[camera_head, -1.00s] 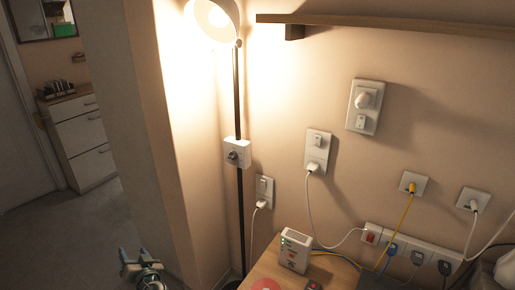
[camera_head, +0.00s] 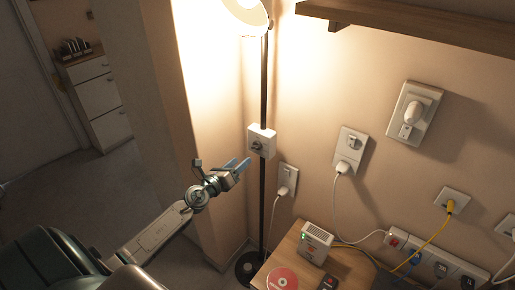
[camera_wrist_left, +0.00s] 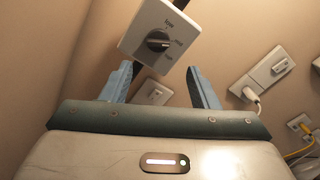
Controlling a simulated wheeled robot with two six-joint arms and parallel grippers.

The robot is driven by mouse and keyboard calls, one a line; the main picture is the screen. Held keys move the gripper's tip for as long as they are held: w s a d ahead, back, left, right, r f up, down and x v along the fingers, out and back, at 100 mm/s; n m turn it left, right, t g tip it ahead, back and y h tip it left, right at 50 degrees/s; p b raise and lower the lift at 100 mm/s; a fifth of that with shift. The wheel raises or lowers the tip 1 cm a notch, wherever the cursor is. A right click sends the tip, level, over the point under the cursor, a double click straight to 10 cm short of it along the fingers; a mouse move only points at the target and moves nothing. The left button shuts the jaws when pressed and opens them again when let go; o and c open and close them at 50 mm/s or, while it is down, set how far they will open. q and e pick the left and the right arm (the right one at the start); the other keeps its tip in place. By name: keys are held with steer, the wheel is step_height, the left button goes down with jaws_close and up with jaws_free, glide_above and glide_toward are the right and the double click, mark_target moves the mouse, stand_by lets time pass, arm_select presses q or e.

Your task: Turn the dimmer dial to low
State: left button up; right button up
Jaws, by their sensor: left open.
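The dimmer is a white box (camera_head: 262,141) on the dark pole of a lit floor lamp, with a dark round dial (camera_head: 257,146) on its front. In the left wrist view the dial (camera_wrist_left: 158,41) shows large, with small labels around it; the top one seems to read "low". The dial's mark seems to point right, but I cannot be sure. My left gripper (camera_head: 239,165) is open and empty, its blue fingers just below and left of the box, apart from the dial. In the wrist view the fingers (camera_wrist_left: 160,74) spread below the box. My right gripper is not in view.
The lamp pole (camera_head: 265,85) runs up to a glowing shade (camera_head: 247,12). A wooden table (camera_head: 285,250) with a white router (camera_head: 316,243) stands below. A shelf (camera_head: 420,24) juts out above.

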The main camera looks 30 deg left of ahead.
mark_target(256, 146)
arm_select(q)
steer(key=w, duration=0.8)
steer(key=shift+w+d+f, duration=0.15)
steer(key=shift+w+d, duration=0.05)
steer(key=shift+w, duration=0.05)
steer(key=shift+c, duration=0.4)
steer(key=c, duration=0.9)
steer(key=shift+n, duration=0.4)
steer(key=n+p, duration=0.1)
steer(key=n, duration=0.2)
steer(key=n+p, duration=0.2)
steer(key=n, duration=0.2)
steer(key=n+p, duration=0.1)
steer(key=n, duration=0.3)
steer(key=shift+d+r+p, duration=0.1)
steer(key=shift+r+p, duration=0.15)
steer(key=shift+p, duration=0.15)
steer(key=shift+n, duration=0.3)
